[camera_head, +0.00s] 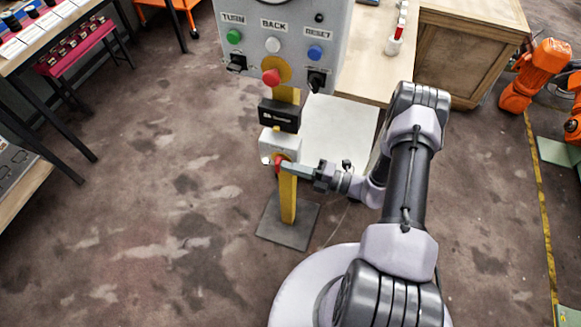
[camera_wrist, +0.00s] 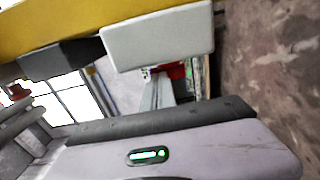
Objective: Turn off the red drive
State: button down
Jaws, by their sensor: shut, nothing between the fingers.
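The drive is a small white box (camera_head: 279,147) on a yellow post (camera_head: 288,198), below a black box (camera_head: 279,116). A red part (camera_head: 278,163) shows at the box's lower edge. My gripper (camera_head: 286,167) reaches in from the right, with its fingertips at the red part; I cannot tell whether they touch it. In the wrist view the white box (camera_wrist: 157,38) is at the top middle, and the red part (camera_wrist: 172,70) shows below it, partly hidden behind my fingers (camera_wrist: 160,95). The fingers look closed together, with nothing between them.
The post stands on a dark base plate (camera_head: 287,221). A wooden cabinet (camera_head: 465,55) is behind right.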

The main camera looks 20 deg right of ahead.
jog(key=shift+r, duration=0.1)
jog(key=shift+a+r+h+p, duration=0.1)
jog(key=shift+h+p, duration=0.2)
jog(key=shift+p, duration=0.45)
